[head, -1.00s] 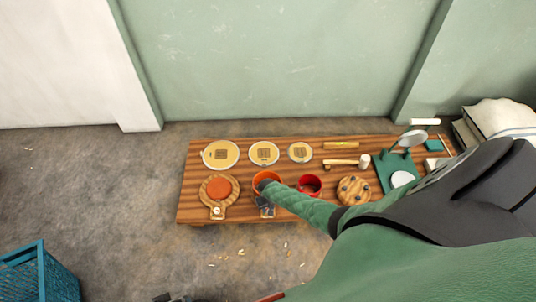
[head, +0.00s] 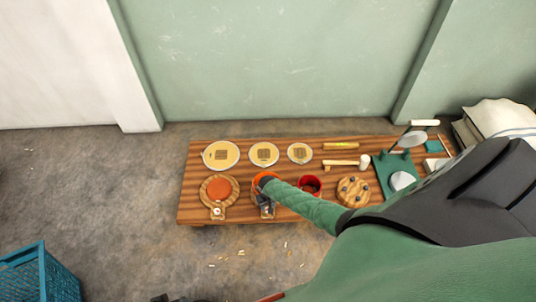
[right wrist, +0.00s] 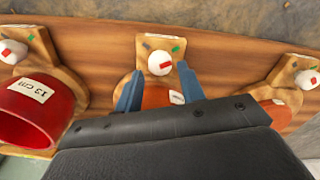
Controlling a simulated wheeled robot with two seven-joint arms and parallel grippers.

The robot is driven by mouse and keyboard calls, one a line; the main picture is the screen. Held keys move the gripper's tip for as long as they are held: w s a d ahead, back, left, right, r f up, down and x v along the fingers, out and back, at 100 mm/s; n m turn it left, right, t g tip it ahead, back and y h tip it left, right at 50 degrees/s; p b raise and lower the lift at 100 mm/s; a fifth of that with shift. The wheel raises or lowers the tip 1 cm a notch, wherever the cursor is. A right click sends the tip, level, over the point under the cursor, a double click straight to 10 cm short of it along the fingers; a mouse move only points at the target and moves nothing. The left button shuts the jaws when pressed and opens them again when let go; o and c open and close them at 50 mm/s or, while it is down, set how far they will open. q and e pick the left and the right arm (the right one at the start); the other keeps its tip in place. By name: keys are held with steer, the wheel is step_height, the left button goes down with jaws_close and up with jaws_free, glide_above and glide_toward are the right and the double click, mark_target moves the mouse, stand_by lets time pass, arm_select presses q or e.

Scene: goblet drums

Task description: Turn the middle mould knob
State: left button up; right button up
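The middle mould (head: 266,176) is orange, on a wooden base in the front row of the low table, partly hidden by my right arm. Its knob (right wrist: 160,62) is white with a red mark and faces the table's front edge. My right gripper (head: 266,207) is over the front of this base. In the right wrist view its two blue fingers (right wrist: 160,70) are apart, one on each side of the knob; I cannot tell whether they touch it. The left mould (head: 219,189) and the red right mould (head: 309,186) stand on either side. My left gripper is not clearly seen.
Round yellow discs (head: 221,155) lie along the back of the wooden table (head: 190,170). A mallet (head: 345,162), a round wooden piece (head: 353,192) and a green stand (head: 385,180) are to the right. A blue crate (head: 40,275) stands on the floor at left.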

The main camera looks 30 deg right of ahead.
step_height(320, 180, up, 4)
steer(key=shift+f, duration=0.2)
steer(key=shift+r, duration=0.45)
arm_select(q)
steer(key=shift+s+a+r, duration=0.15)
steer(key=shift+a+r, duration=0.15)
steer(key=shift+r, duration=0.2)
arm_select(e)
steer(key=shift+r, duration=0.1)
arm_select(q)
steer(key=shift+a+f, duration=0.1)
steer(key=shift+a, duration=0.1)
